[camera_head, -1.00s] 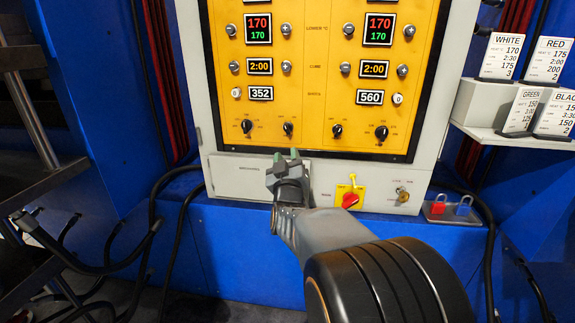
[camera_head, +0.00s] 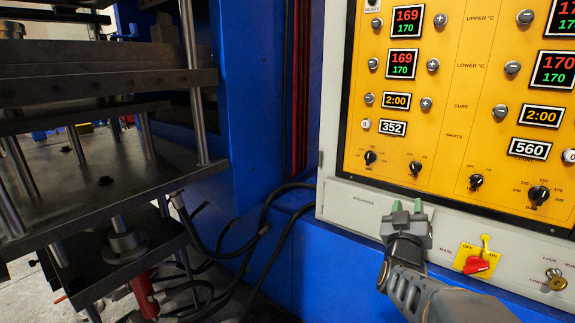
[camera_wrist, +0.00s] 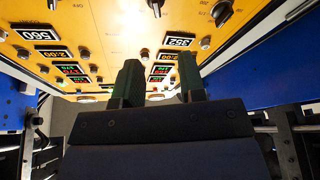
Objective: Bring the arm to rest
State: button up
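My gripper (camera_head: 405,207) is raised in front of the lower part of the control cabinet, in the lower right of the head view. Its two green-tipped fingers point up and stand apart with nothing between them. In the wrist view my gripper (camera_wrist: 158,80) also shows two separate dark green fingers with an empty gap. Beyond them is the yellow control panel (camera_wrist: 110,15), which appears upside down there. The arm reaches in from the bottom right of the head view.
The yellow control panel (camera_head: 445,110) carries displays, buttons and knobs. A red switch (camera_head: 477,264) on a yellow plate and a key switch (camera_head: 556,280) sit below it. The press with steel platens (camera_head: 110,90) stands at left. Black cables (camera_head: 262,225) hang between press and cabinet.

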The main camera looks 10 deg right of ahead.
jog(key=s+a+r+n+g+y+p, duration=0.1)
jog(key=a+r+g+y+p, duration=0.3)
jog(key=a+p, duration=0.4)
jog(key=a+r+n+g+y+p, duration=0.15)
jog(key=a+r+y+p, duration=0.4)
jog(key=p, duration=0.55)
jog(key=s+a+r+g+y+p, duration=0.1)
jog(key=s+a+r+g+p, duration=0.1)
jog(key=s+a+g+p, duration=0.1)
jog(key=s+a+r+g+y+p, duration=0.1)
jog(key=s+a+r+g+p, duration=0.1)
jog(key=s+g+p, duration=0.4)
jog(key=s+r+p, duration=0.1)
jog(key=s+p, duration=0.1)
jog(key=s, duration=0.2)
jog(key=shift+s+a+m+y, duration=0.25)
jog(key=shift+a+m+y, duration=0.1)
jog(key=shift+a, duration=0.05)
